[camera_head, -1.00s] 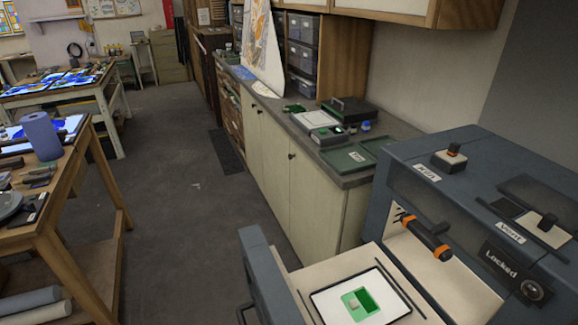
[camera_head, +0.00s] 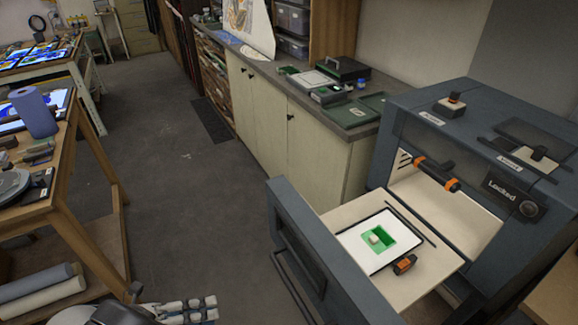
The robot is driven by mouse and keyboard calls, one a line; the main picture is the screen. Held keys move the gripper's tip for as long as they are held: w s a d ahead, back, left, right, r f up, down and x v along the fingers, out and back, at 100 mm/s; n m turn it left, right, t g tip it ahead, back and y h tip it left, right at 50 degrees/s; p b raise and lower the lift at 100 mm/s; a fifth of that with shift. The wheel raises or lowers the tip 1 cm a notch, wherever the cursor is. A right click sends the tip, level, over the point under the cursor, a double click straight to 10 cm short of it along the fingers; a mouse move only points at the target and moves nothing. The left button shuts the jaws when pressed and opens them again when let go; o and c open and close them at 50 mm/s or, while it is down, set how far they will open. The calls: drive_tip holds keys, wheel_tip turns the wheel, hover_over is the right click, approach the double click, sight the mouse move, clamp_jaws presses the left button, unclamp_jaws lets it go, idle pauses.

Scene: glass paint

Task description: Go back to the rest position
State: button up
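My gripper (camera_head: 192,309) shows at the bottom edge, left of centre, with silver jointed fingers pointing right. It is apart from the machine and the benches. Its fingertips overlap in this view, so I cannot tell if it is open or shut, and I see nothing held in it.
A blue-grey machine (camera_head: 424,106) marked "Locked" stands at right, its front pulled out. A white-bordered sheet (camera_head: 355,229) with a green square and small pale block lies inside. A wooden table (camera_head: 75,150) with a blue roll (camera_head: 34,112) stands left. Grey floor (camera_head: 180,180) is clear between.

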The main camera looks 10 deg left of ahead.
drive_tip(key=w+d+r+m+g+y, duration=0.3)
drive_tip(key=w+d+r+m, duration=0.1)
drive_tip(key=d+r+m, duration=0.5)
drive_tip(key=w+d+r+m+g+y, duration=0.3)
drive_tip(key=w+d+r+m+g, duration=0.1)
drive_tip(key=d+r+m, duration=0.5)
drive_tip(key=s+d+r+m+t+y, duration=0.2)
drive_tip(key=s+d+m, duration=0.4)
drive_tip(key=d+m, duration=0.3)
drive_tip(key=s+d+r+m+t+y, duration=0.1)
drive_tip(key=s+d+m+t+y, duration=0.2)
drive_tip(key=s+d+m, duration=0.3)
drive_tip(key=d+m+y, duration=0.1)
drive_tip(key=d+m, duration=0.2)
drive_tip(key=m, duration=0.3)
drive_tip(key=shift+d+r+m+y, duration=0.2)
drive_tip(key=shift+r+m+y, duration=0.1)
drive_tip(key=shift+r, duration=0.05)
drive_tip(key=shift+s+d, duration=0.1)
drive_tip(key=shift+d, duration=0.05)
